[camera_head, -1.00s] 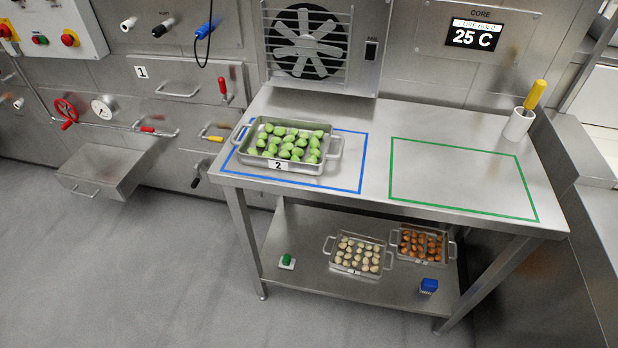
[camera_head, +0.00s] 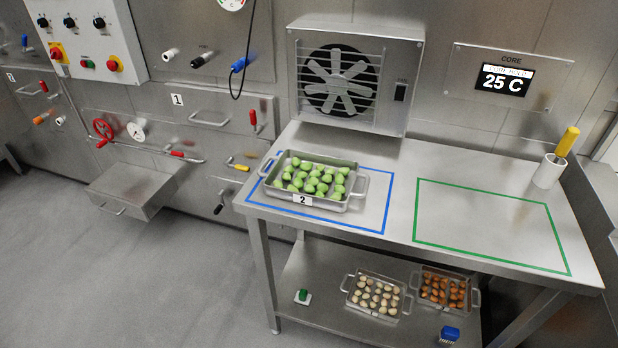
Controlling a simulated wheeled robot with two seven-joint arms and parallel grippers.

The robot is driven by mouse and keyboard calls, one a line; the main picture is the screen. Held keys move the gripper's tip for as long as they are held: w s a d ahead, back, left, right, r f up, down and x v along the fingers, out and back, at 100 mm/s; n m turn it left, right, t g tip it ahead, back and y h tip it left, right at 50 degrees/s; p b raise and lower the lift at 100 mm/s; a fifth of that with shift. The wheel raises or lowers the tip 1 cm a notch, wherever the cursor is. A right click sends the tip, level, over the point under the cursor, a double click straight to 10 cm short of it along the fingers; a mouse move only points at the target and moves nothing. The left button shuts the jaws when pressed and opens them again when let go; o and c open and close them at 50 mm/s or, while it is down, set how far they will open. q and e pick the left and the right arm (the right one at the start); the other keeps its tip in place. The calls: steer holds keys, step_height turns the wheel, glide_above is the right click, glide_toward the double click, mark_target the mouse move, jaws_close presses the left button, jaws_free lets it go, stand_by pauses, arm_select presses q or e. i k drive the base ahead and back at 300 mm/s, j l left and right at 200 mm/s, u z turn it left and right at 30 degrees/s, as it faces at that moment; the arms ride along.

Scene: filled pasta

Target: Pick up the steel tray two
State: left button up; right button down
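The steel tray two (camera_head: 328,204) stands on the table top inside the blue outline, towards its left side. It has a label reading 2 on its front wall and a loop handle at each end. Several green filled pasta pieces lie in it. The left handle reaches over the blue line. Neither of my grippers shows in the head view.
The steel table (camera_head: 400,215) also carries a green outline (camera_head: 490,253), empty inside, and a white cup (camera_head: 548,172) with a yellow-handled tool. A fan unit (camera_head: 350,85) stands behind the tray. The lower shelf (camera_head: 318,270) holds two smaller trays. An open drawer (camera_head: 130,190) juts out left.

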mark_target(310, 179)
steer(key=l+u, duration=0.8)
steer(key=k+l+u, duration=0.2)
steer(key=l+u, duration=0.2)
